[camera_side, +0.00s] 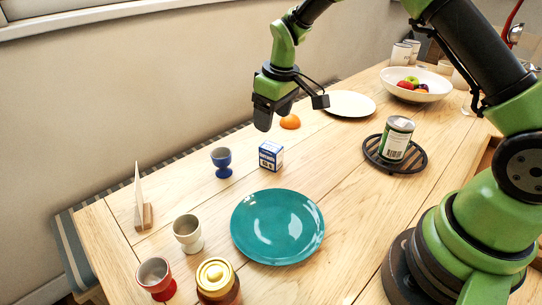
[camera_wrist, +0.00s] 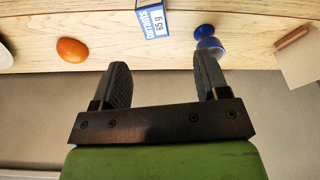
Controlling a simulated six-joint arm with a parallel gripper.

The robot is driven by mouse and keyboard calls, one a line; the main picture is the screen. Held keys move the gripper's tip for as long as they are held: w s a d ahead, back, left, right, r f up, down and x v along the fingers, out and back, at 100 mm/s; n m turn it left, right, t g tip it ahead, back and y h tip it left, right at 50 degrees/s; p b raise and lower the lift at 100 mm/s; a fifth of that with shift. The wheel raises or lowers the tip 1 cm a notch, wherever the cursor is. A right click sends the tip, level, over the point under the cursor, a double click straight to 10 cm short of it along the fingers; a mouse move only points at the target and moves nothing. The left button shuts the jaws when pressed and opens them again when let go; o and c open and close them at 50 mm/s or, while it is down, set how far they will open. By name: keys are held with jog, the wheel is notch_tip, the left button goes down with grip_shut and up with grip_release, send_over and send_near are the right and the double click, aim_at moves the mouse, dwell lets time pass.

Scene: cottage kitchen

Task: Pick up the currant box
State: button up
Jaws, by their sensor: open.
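The currant box (camera_side: 271,154) is a small blue and white carton standing on the wooden table, behind the teal plate in the side view. In the wrist view the box (camera_wrist: 153,20) shows at the top edge, partly cut off, with "currants" lettering and "65g". My gripper (camera_side: 263,122) hangs above the table near the box, pointing down, apart from it. In the wrist view my gripper (camera_wrist: 162,75) has its two fingers wide apart with nothing between them. The box lies beyond the fingertips, roughly in line with the gap between them.
A blue egg cup (camera_side: 222,161) stands left of the box. An orange egg-shaped thing (camera_side: 290,121) lies behind it. The teal plate (camera_side: 278,227) is in front. A can (camera_side: 396,139) stands on a black trivet (camera_side: 420,160) at right. A card stand (camera_side: 143,215) is far left.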

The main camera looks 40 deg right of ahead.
aim_at(271, 146)
jog(key=f, duration=0.4)
jog(key=w+f, duration=0.1)
jog(key=f, duration=0.1)
jog(key=shift+f, duration=0.2)
jog(key=f, duration=0.5)
jog(key=shift+w+d, duration=0.2)
jog(key=shift+d, duration=0.05)
jog(key=shift+c, duration=0.5)
jog(key=c, duration=0.9)
